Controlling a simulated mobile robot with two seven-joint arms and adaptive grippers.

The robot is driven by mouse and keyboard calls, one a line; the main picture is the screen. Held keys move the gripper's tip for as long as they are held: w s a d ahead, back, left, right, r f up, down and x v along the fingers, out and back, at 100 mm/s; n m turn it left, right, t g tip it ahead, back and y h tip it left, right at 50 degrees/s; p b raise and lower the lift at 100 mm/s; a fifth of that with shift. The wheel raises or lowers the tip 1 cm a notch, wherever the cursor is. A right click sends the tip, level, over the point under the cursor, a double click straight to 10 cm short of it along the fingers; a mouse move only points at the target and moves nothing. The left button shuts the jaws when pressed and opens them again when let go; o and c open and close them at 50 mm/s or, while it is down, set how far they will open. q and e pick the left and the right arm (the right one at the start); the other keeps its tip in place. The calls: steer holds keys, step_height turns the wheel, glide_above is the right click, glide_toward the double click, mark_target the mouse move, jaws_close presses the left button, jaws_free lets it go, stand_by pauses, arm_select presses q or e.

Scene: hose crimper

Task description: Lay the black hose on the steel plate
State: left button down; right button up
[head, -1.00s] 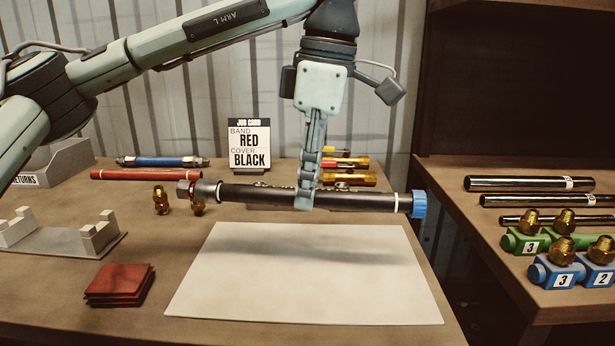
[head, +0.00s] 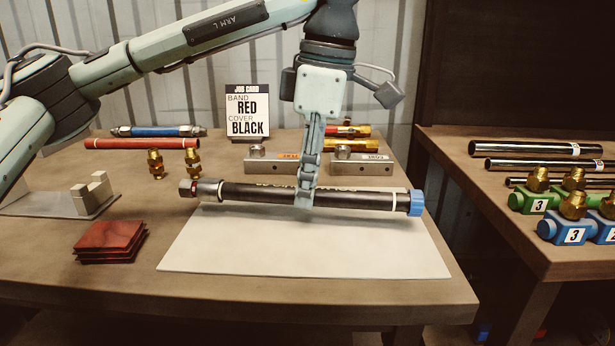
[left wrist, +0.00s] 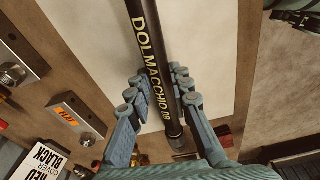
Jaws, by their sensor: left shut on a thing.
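The black hose (head: 262,194) lies level, left to right, over the far part of the pale steel plate (head: 300,255). It has a metal fitting (head: 200,190) at its left end and a blue cap (head: 416,203) at its right. My left gripper (head: 305,203) points down and is shut on the middle of the hose. In the left wrist view the hose (left wrist: 152,60), with yellow lettering, runs between the fingers (left wrist: 160,88). Its shadow is close beneath it; I cannot tell whether it touches the plate. My right gripper is not in view.
A job card (head: 248,112) reads band red, cover black. Behind the plate are metal blocks (head: 362,162) and brass fittings (head: 155,164). Red pads (head: 110,240) and a grey cradle (head: 85,200) are at left. A right-hand bench holds dark tubes (head: 535,148) and numbered blocks (head: 575,232).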

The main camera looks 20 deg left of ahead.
arm_select(q)
steer(key=shift+f, duration=0.3)
steer(key=shift+f+b, duration=0.6)
steer(key=shift+f, duration=0.1)
stand_by(0.8)
steer(key=c, duration=1.3)
jaws_free()
